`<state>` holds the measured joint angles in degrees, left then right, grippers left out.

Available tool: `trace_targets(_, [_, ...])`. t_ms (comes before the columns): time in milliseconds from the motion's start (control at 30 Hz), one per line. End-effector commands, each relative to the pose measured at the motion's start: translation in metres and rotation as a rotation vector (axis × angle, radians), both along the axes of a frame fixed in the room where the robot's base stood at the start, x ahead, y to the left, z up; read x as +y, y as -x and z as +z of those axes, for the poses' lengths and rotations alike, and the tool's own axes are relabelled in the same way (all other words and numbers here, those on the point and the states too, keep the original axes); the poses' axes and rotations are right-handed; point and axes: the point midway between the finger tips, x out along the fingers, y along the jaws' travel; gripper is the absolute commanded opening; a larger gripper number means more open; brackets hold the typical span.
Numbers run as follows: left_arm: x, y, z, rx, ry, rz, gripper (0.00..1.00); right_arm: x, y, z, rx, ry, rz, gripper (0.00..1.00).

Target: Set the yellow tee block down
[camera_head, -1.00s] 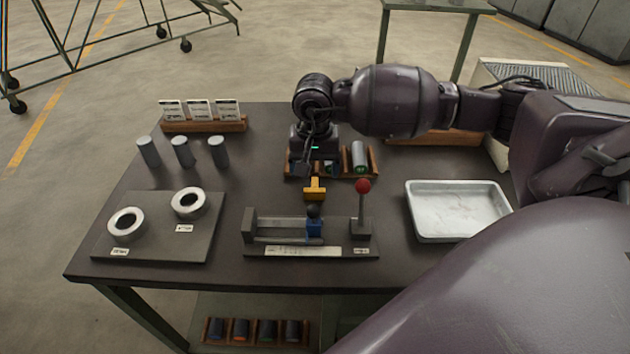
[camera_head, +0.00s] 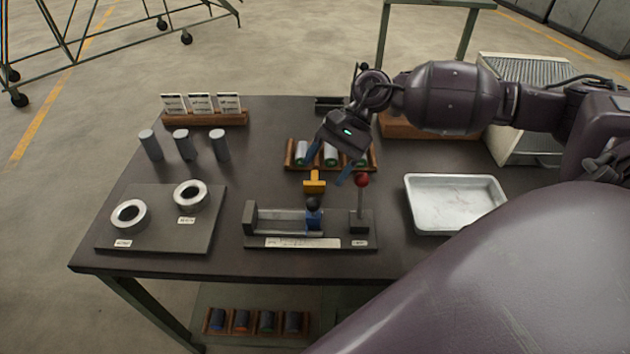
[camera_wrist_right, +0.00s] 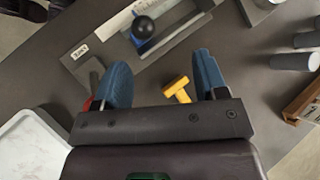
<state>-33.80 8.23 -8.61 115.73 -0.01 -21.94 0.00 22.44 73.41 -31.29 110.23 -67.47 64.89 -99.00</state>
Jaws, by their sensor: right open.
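The yellow tee block (camera_head: 315,184) lies on the dark table, behind the slide fixture and in front of the wooden rack. It also shows in the right wrist view (camera_wrist_right: 178,89), between the blue fingertips in the picture and nearer the right one, touching neither as far as I can see. My right gripper (camera_head: 330,168) is open and empty, tilted above and behind the block. Its two blue fingers (camera_wrist_right: 163,78) are spread wide in the wrist view. My left gripper is not in view.
The slide fixture (camera_head: 262,242) has a blue, black-knobbed slider and a red-knobbed lever (camera_head: 362,205). The wooden rack (camera_head: 291,160) holds several cylinders. A white tray (camera_head: 455,226) stands to the right. A plate with two rings (camera_head: 160,232) and grey cylinders (camera_head: 182,144) are at left.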

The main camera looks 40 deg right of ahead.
Motion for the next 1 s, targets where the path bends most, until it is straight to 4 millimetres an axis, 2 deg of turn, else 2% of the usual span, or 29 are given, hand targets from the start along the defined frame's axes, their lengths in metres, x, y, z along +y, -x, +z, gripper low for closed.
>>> trace_targets(267, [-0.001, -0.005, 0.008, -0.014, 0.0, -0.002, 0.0, -0.019, 0.002, 0.01, 0.075, -0.259, -0.292, 0.66])
trace_targets(567, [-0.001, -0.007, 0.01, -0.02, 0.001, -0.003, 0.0, -0.061, -0.006, 0.012, 0.145, -0.462, -0.661, 0.66])
trace_targets(633, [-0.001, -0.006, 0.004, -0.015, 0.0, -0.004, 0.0, -0.075, -0.008, 0.002, 0.167, -0.494, -0.757, 0.66])
trace_targets(700, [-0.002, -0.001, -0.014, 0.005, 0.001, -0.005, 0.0, -0.086, -0.01, -0.023, 0.203, -0.512, -0.845, 0.66])
trace_targets(833, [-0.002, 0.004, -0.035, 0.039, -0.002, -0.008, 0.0, -0.096, -0.011, -0.052, 0.242, -0.518, -0.922, 0.66])
trace_targets(900, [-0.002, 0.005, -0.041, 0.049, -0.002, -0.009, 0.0, -0.1, -0.011, -0.063, 0.255, -0.519, -0.949, 0.66])
trace_targets(1000, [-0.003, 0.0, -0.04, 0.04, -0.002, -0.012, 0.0, -0.103, -0.01, -0.071, 0.267, -0.519, -0.972, 0.66])
